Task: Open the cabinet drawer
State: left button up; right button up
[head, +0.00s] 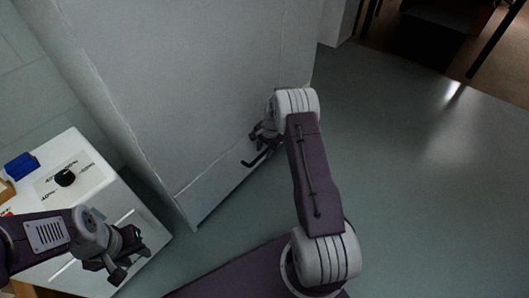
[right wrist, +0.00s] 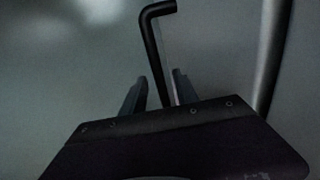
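A tall pale grey cabinet (head: 200,90) stands in the middle of the head view, with a seam near its bottom edge. A bent black handle (head: 252,163) shows low at its right side. My right gripper (head: 262,141) is at this handle, partly hidden by its own wrist. In the right wrist view, the black bar (right wrist: 155,50) rises between the two fingers (right wrist: 158,92), with gaps visible beside it. The fingers look open around it.
The grey floor (head: 410,190) on the right is clear. Dark furniture (head: 435,35) stands at the top right.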

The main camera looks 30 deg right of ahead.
grip_shut()
dwell(1.4)
